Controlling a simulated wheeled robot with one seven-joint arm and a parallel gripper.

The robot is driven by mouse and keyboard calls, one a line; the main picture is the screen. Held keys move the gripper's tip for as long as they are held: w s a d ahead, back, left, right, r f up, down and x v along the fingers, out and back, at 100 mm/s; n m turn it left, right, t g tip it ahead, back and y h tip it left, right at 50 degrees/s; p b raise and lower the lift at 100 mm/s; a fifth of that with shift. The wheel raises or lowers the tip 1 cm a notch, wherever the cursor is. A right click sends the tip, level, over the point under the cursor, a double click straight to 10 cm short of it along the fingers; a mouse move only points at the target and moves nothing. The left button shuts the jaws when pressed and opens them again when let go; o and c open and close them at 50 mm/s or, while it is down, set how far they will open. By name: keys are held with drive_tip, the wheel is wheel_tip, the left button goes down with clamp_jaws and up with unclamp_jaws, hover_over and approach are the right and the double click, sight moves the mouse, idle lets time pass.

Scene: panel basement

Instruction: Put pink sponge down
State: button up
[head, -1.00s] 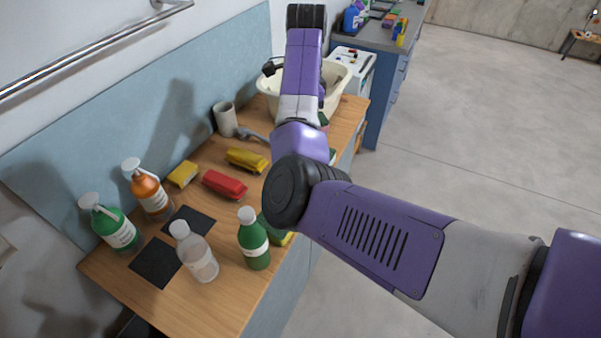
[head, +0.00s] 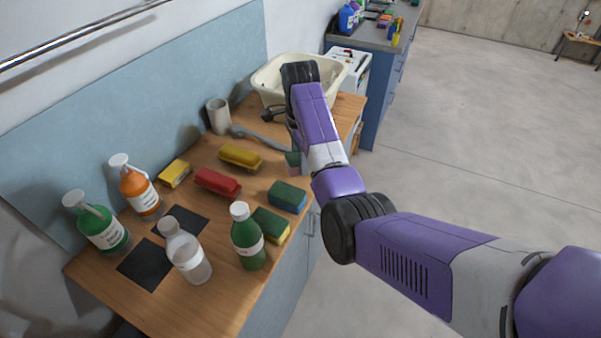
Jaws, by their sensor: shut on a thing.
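The pink sponge (head: 293,168), with a green layer on top, shows as a small piece just left of my forearm, near the right edge of the wooden counter (head: 130,312). My gripper (head: 293,150) is mostly hidden behind my arm and is shut on the pink sponge. I cannot tell whether the sponge touches the counter. A blue sponge with a green top (head: 288,197) and a yellow sponge with a green top (head: 271,225) lie nearer along the same edge.
Red (head: 217,183) and yellow (head: 240,157) brushes lie mid-counter, near a small yellow block (head: 175,173). Green (head: 249,238), clear (head: 187,253) and orange (head: 140,188) bottles stand nearer. A grey cup (head: 219,117) and a cream basin (head: 268,78) stand behind.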

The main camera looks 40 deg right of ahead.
sight(301, 179)
drive_tip(key=shift+f, duration=2.25)
drive_tip(key=shift+f, duration=0.1)
drive_tip(key=o, duration=1.3)
wheel_tip(301, 179, up, 11)
drive_tip(key=shift+f+p, duration=0.1)
drive_tip(key=shift+p, duration=1.1)
drive_tip(key=shift+r+p, duration=0.65)
drive_tip(key=shift+r, duration=0.1)
